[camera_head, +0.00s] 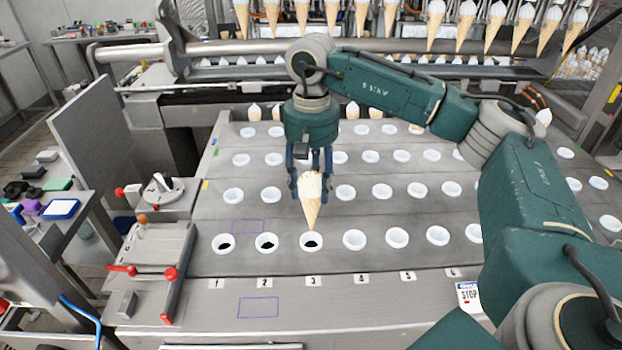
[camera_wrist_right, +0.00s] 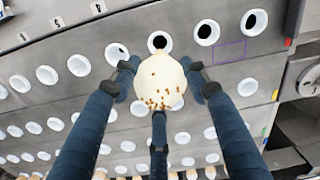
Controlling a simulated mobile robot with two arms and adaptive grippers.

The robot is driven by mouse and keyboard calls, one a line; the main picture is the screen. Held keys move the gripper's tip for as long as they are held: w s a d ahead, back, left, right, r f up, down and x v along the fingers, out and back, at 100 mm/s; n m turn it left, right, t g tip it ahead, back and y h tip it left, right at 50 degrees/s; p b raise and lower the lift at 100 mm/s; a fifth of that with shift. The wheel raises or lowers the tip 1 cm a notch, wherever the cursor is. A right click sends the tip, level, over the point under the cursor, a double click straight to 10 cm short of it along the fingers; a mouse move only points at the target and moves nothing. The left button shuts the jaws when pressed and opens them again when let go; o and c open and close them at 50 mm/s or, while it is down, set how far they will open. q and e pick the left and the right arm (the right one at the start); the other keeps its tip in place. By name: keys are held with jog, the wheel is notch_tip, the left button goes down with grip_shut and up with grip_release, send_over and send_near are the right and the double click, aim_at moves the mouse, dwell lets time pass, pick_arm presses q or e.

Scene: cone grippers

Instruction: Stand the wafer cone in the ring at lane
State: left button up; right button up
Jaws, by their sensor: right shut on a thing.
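The wafer cone (camera_head: 311,207) is upright, with a white top bearing brown bits that faces the wrist camera (camera_wrist_right: 158,80). My right gripper (camera_head: 311,190) is shut around the cone's upper part. The cone's tip shows over the back edge of the white ring at lane 3 (camera_head: 312,249); I cannot tell whether it touches or hangs above it. The rings at lane 1 (camera_head: 225,252) and lane 2 (camera_head: 266,250) stand empty with dark holes. My left gripper is out of view.
More white rings, such as lane 4's (camera_head: 354,248), fill the grey conveyor in rows. Filled cones (camera_head: 495,25) hang along a rail at the back. A hand-lever station (camera_head: 155,260) with red knobs stands left. A STOP sign (camera_head: 468,296) is at the front right.

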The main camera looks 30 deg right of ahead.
jog(key=shift+s+a+r, duration=0.15)
jog(key=shift+s+a, duration=0.05)
jog(key=shift+s, duration=0.05)
jog(key=shift+w+d+f+b, duration=0.1)
jog(key=shift+w+f+b, duration=0.1)
jog(key=shift+f, duration=0.15)
jog(key=shift+w+d+f+b, duration=0.1)
jog(key=shift+f+b, duration=0.1)
jog(key=shift+f, duration=0.1)
jog(key=shift+s+f+b, duration=0.1)
jog(key=shift+f+b, duration=0.4)
jog(key=shift+f, duration=0.1)
jog(key=shift+a+f, duration=0.1)
jog(key=shift+f, duration=0.2)
jog(key=shift+f+b, duration=0.5)
jog(key=shift+b, duration=0.05)
jog(key=shift+f, duration=0.1)
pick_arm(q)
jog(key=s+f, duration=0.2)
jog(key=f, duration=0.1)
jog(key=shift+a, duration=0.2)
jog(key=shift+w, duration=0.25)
